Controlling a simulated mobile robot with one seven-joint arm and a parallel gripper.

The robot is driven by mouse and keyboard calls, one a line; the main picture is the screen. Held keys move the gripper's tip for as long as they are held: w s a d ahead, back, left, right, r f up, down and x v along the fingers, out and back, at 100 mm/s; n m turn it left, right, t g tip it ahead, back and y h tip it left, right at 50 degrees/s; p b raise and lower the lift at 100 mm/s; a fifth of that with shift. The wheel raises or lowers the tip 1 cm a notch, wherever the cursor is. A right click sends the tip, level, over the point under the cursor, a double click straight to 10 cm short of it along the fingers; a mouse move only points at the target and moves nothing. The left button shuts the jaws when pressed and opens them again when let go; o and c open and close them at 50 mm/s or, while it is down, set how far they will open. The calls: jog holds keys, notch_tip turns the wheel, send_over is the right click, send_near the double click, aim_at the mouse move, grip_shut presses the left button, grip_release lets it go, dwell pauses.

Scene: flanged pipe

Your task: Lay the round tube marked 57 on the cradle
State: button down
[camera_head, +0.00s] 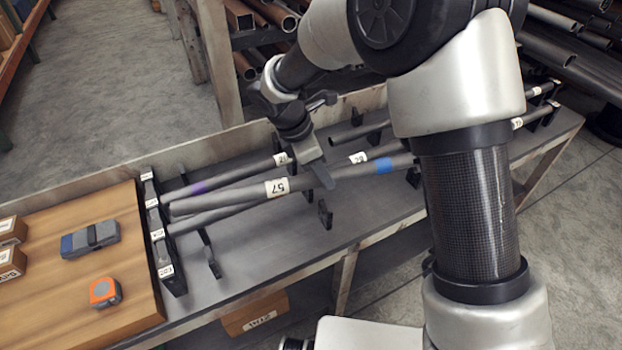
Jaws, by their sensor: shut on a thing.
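The round tube marked 57 (240,195) is a long grey tube with a white label and a blue band to its right. My gripper (318,174) is shut on it between label and band, with the tube lying crosswise in the jaws. Its left end is over the black notched supports (166,255), seemingly above the neighbouring tubes; whether it touches anything there I cannot tell. Its right end runs behind my arm. Which support is the cradle is unclear; a black upright (325,214) and a low black bracket (213,262) stand below the tube.
A tube marked 17 with a purple band (200,187) lies behind; another grey tube (200,222) lies in front. A tube labelled 28 (358,157) lies farther right. A wooden board (60,300) carries a tape measure (104,293) and grey-blue tool (90,240).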

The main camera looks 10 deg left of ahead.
jog(key=a+n, duration=0.1)
jog(key=s+a+f+n, duration=0.1)
jog(key=shift+s+a+f+t+y, duration=0.2)
jog(key=shift+a+t+y, duration=0.1)
jog(key=shift+a+t, duration=0.1)
notch_tip(320, 180, down, 10)
jog(key=b, duration=0.7)
jog(key=shift+r, duration=0.2)
jog(key=shift+d+f+b, duration=0.15)
jog(key=shift+f+b, duration=0.15)
jog(key=shift+f, duration=0.25)
dwell(0.8)
jog(key=c, duration=1.4)
grip_release()
jog(key=shift+o, duration=0.7)
jog(key=shift+f, duration=0.1)
jog(key=p, duration=0.3)
send_near(309, 176)
jog(key=f, duration=0.1)
jog(key=s+a+f, duration=0.1)
jog(key=f, duration=0.3)
jog(key=shift+s+a, duration=0.15)
jog(key=shift+a, duration=0.2)
